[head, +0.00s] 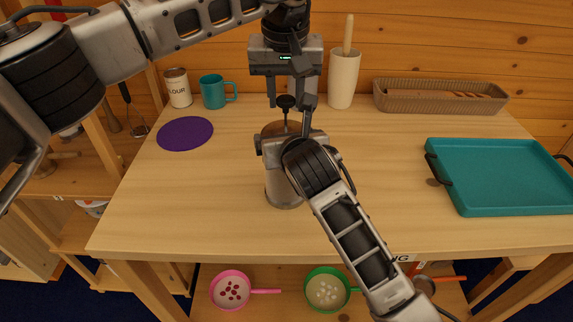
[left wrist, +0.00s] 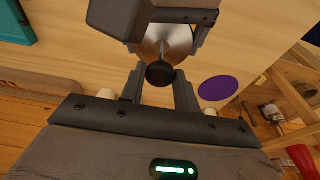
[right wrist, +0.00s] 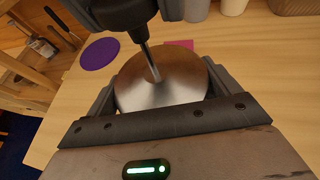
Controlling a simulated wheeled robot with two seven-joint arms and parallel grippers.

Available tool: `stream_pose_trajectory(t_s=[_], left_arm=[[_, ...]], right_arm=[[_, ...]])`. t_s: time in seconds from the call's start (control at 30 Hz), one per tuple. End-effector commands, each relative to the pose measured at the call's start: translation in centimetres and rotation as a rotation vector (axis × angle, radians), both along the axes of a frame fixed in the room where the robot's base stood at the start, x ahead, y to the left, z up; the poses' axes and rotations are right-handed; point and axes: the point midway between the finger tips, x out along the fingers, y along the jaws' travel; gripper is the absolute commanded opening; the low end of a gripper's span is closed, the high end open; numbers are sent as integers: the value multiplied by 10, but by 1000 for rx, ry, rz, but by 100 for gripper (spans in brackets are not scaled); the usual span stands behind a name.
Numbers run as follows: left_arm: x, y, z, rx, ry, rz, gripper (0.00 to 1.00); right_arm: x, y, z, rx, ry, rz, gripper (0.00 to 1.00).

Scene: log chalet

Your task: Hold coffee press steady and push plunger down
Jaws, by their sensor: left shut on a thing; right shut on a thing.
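The coffee press (head: 283,190) stands upright on the wooden table, a steel cylinder with a domed lid that shows in the right wrist view (right wrist: 165,92). Its thin rod (right wrist: 150,62) stands up out of the lid, with a dark round plunger knob (left wrist: 160,74) on top. My left gripper (head: 288,104) comes down from above and is shut on the knob, clear of the lid. My right gripper (right wrist: 163,95) is shut around the upper body of the press, one finger on each side. My right arm hides part of the press in the head view.
A purple round mat (head: 185,133), a teal mug (head: 213,92) and a flour tin (head: 178,88) are at the left. A cream crock (head: 343,78) stands behind the press. A wicker basket (head: 440,97) and teal tray (head: 500,175) are at the right.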

Motion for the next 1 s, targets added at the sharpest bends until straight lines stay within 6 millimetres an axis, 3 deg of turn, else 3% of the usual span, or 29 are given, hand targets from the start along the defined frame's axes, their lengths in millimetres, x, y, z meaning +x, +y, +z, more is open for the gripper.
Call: stream_pose_trajectory(t_s=[0.87,0.9,1.0], left_arm=[[0,2,-33,5,1,3,13],[0,2,-33,5,1,3,34],[0,1,-33,4,1,3,55]], right_arm=[[0,-1,-2,-2,6,-2,31],[0,-1,-2,-2,6,-2,31],[0,-1,-2,-2,5,-2,31]])
